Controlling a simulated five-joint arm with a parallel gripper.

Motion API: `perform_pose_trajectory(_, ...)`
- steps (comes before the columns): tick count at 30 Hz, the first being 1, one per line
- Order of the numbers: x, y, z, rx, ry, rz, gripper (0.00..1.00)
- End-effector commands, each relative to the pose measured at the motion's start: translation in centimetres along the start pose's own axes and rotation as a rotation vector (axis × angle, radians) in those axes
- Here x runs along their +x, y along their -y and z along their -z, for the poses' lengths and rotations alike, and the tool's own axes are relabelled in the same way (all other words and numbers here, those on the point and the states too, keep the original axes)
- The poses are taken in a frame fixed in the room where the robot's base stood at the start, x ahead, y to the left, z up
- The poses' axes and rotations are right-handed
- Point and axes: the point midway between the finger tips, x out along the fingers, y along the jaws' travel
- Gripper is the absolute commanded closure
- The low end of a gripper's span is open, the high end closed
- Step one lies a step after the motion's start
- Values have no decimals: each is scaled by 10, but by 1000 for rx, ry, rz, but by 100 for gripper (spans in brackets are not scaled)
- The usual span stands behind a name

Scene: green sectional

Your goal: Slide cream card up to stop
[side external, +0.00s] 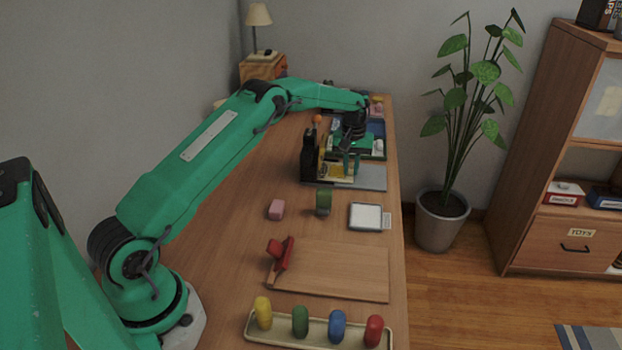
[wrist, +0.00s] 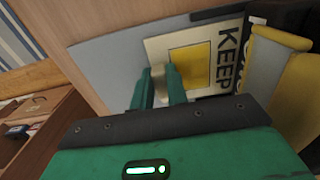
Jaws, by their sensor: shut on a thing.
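The cream card (wrist: 158,40), with a yellow square and a strip lettered KEEP, lies on a grey board (wrist: 100,50) in the wrist view. In the side view the card (side external: 338,179) is partly hidden by my gripper, and the grey board (side external: 370,178) extends to its right. My gripper (wrist: 160,82) is shut on a small pale beige piece at the card's near edge, which looks like its knob or tab. In the side view my gripper (side external: 351,165) points down over the card's right end. A dark bar (wrist: 215,13) runs along the card's far edge in the wrist view.
A black upright holder (side external: 308,162) stands left of the card. A green-and-blue tray (side external: 372,135) is behind. The table's right edge is close.

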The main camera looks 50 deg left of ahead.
Motion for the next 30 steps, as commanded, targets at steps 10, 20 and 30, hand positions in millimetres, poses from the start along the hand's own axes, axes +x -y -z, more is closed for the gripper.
perform_pose_trajectory(10, 0, 0, 0, 0, 0, 0, 59)
perform_pose_trajectory(20, -3, 0, 0, 0, -1, 0, 59)
perform_pose_trajectory(30, -37, 0, 0, 0, -2, -1, 59)
